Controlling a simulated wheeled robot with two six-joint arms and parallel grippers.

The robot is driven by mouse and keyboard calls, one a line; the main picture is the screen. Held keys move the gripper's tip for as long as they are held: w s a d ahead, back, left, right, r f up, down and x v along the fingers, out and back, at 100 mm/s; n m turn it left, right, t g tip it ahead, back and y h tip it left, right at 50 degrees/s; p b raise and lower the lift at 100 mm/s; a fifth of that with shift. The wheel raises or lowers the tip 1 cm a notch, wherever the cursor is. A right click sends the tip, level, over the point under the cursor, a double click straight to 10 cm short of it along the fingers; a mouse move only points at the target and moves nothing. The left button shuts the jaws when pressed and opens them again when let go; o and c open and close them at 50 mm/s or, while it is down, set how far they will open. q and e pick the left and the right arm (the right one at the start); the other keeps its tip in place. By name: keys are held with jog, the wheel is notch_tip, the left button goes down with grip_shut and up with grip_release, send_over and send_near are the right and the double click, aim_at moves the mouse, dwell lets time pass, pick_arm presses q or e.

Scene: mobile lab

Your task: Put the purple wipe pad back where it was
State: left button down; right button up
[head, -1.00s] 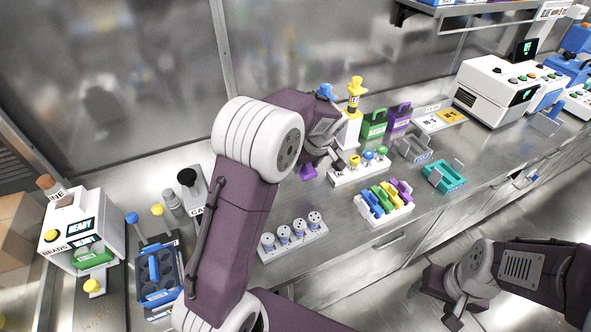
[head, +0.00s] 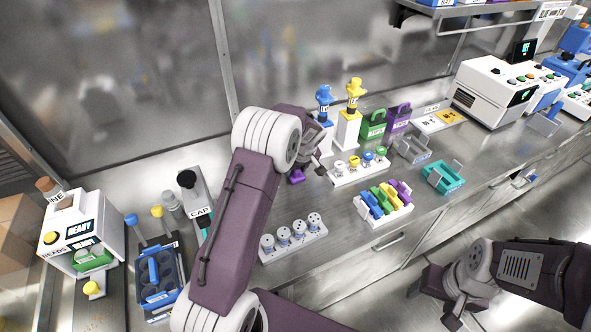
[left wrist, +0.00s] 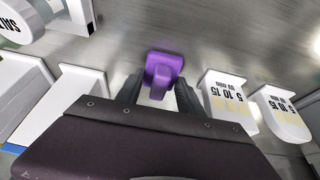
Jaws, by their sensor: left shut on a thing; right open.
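The purple wipe pad (head: 297,177) is between the fingers of my left gripper (head: 305,168), in the middle of the head view, over the steel bench. In the left wrist view the pad (left wrist: 164,68) shows a flat purple head and a narrower grip between the two dark fingers (left wrist: 158,93). I cannot tell whether it touches the bench. My right gripper (head: 432,304) is open and empty, low at the right of the head view, in front of the bench and over the floor.
A white rack (head: 387,220) with blue, green, yellow and purple pieces stands right of my left gripper. White holders with coloured-cap vials (head: 360,166) and grey-topped vials (head: 291,236) are near. Blue (head: 324,105) and yellow (head: 353,98) pump bottles stand behind. Bare bench lies between the vial holders.

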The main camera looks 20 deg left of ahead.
pick_arm(q)
jog(key=shift+f, duration=0.2)
jog(key=c, duration=0.7)
grip_release()
jog(key=shift+r, duration=0.1)
jog(key=shift+c, duration=0.2)
jog(key=shift+r, duration=0.2)
jog(key=shift+d+r, duration=0.1)
jog(key=shift+r, duration=0.25)
jog(key=v, duration=1.1)
jog(key=shift+s+p, duration=0.2)
jog(key=shift+p, duration=0.2)
